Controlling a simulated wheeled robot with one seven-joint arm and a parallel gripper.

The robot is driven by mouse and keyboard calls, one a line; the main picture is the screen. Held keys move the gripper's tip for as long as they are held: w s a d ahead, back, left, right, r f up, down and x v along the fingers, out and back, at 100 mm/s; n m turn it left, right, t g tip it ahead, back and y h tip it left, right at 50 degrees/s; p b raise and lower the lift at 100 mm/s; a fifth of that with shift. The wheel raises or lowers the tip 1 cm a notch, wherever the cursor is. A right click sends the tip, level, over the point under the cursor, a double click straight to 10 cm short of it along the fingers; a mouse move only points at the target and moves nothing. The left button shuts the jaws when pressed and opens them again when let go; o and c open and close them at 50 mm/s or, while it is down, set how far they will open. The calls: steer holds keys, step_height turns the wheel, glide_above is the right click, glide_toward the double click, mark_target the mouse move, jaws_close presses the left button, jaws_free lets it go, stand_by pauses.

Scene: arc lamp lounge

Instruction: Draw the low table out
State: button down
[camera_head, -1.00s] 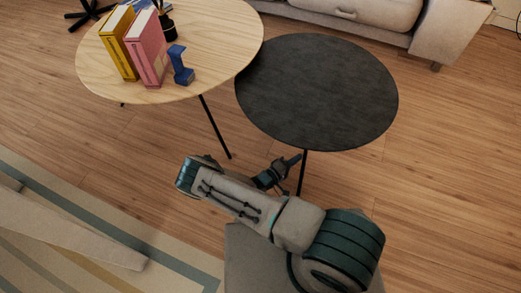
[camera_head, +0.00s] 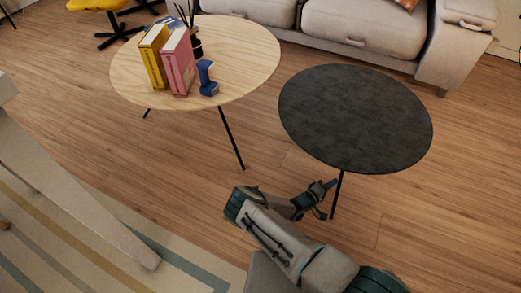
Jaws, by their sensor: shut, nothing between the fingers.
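The low table (camera_head: 355,118) has a round, dark grey top and thin black legs. It stands upright on the wood floor at right. A gap of bare floor shows between its top and the taller wooden table (camera_head: 245,75). My gripper (camera_head: 329,187) is just below the dark top's near edge, right beside the near leg (camera_head: 337,195). Its fingers are shut with nothing between them. I cannot tell whether they touch the leg. The other legs of the low table are hidden under its top.
The wooden table bears a yellow book (camera_head: 154,55), a pink book (camera_head: 178,62), a blue ornament (camera_head: 207,78) and a dark reed vase (camera_head: 193,42). A grey sofa (camera_head: 360,25) stands behind. A beige chair or table leg (camera_head: 80,195) and striped rug (camera_head: 130,250) are at left. Floor is clear at right.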

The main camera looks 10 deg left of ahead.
steer(key=shift+w+d, duration=0.1)
steer(key=shift+d, duration=0.05)
steer(key=w+a+p+v, duration=0.1)
steer(key=w+a+v, duration=0.1)
steer(key=v, duration=1.1)
steer(key=shift+s, duration=0.15)
